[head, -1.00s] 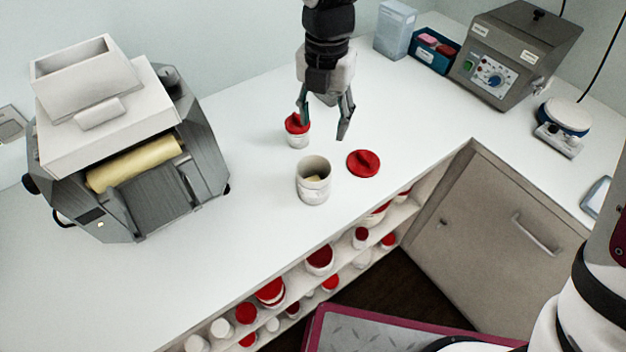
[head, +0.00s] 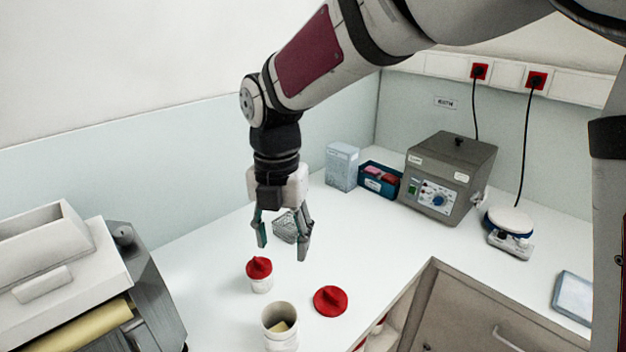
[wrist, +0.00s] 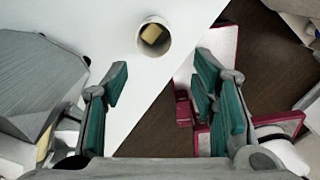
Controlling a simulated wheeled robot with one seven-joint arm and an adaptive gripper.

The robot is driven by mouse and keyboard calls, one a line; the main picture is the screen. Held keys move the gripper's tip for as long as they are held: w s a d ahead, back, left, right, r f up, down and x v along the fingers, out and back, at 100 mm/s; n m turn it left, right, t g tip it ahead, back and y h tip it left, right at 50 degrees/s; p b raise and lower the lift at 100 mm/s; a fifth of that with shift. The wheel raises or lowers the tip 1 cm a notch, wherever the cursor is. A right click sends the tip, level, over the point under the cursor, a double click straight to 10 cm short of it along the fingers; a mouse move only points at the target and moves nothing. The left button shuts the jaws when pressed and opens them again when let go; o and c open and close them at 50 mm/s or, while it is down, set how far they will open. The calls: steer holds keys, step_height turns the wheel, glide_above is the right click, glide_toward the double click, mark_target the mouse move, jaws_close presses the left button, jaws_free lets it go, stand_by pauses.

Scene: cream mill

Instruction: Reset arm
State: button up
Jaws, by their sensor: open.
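My gripper (head: 282,236) hangs from my arm above the white counter in the head view. Its fingers are spread, with nothing between them. Below it stands a small white jar with a red lid (head: 259,272). An open white jar (head: 281,326) with something yellowish inside stands nearer the counter's front edge. A loose red lid (head: 330,300) lies flat on the counter to its right. In the wrist view the gripper's green-padded fingers (wrist: 165,105) are wide apart, and the open jar (wrist: 153,37) with a yellow piece inside shows beyond them.
A grey and white mill with a yellow roller (head: 85,328) stands at the left. At the back are a pale blue box (head: 342,167), a blue bin (head: 381,181) and a grey control unit (head: 447,178). A white round-topped device (head: 509,226) stands right.

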steer(key=s+d+r+m+t, duration=0.25)
steer(key=d+r+m, duration=0.25)
steer(key=d+m, duration=0.4)
steer(key=s+d+r+m+t, duration=0.1)
steer(key=s+d+r+m, duration=0.25)
steer(key=d+m, duration=0.45)
steer(key=s+d+r+m+t, duration=0.1)
steer(key=s+d+m+t, duration=0.1)
steer(key=s+d+m, duration=0.8)
steer(key=m, duration=0.7)
steer(key=shift+s, duration=0.25)
steer(key=shift+d+r, duration=0.1)
steer(key=shift+r, duration=0.05)
steer(key=shift+c, duration=0.6)
